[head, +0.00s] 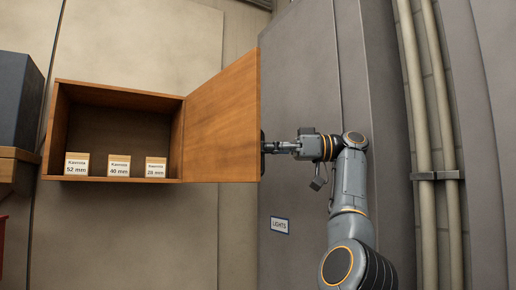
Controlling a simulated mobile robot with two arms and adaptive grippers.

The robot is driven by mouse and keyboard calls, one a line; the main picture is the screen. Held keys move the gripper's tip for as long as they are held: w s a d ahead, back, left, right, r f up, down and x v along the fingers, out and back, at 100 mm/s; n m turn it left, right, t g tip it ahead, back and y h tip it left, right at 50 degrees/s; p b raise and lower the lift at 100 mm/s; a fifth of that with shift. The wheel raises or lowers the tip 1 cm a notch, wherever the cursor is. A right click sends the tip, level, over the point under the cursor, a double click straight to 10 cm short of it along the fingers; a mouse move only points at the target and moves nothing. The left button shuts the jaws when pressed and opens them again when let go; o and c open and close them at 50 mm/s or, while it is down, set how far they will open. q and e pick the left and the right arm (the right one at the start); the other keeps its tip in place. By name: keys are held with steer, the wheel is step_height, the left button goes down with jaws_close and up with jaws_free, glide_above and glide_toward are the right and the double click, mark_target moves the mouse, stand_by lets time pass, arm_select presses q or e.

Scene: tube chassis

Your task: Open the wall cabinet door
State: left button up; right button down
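The wooden wall cabinet (122,95) hangs on the wall at left centre, its front open. Its door (222,118) is hinged on the right side and stands swung wide out, its inner face toward me. A dark handle (263,148) shows just past the door's free edge, on the outer face, mostly hidden by the door. My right gripper (272,147) reaches in from the right, its fingers narrow and close together at the handle, apparently shut on it. The exact contact is partly hidden. My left gripper is not in view.
Labelled boxes marked 52 mm (77,164), 40 mm (119,166) and 28 mm (156,167) stand on the cabinet floor. A grey metal panel (300,80) with a LIGHTS sign (279,225) is behind my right arm. Vertical pipes (428,110) run at right. A dark box (18,100) stands at left.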

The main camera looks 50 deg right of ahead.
steer(key=c, duration=1.6)
jaws_free()
steer(key=shift+c, duration=0.2)
steer(key=shift+o, duration=1.1)
steer(key=shift+s+r, duration=0.1)
steer(key=shift+s, duration=0.15)
steer(key=shift+w, duration=0.1)
steer(key=shift+a, duration=0.1)
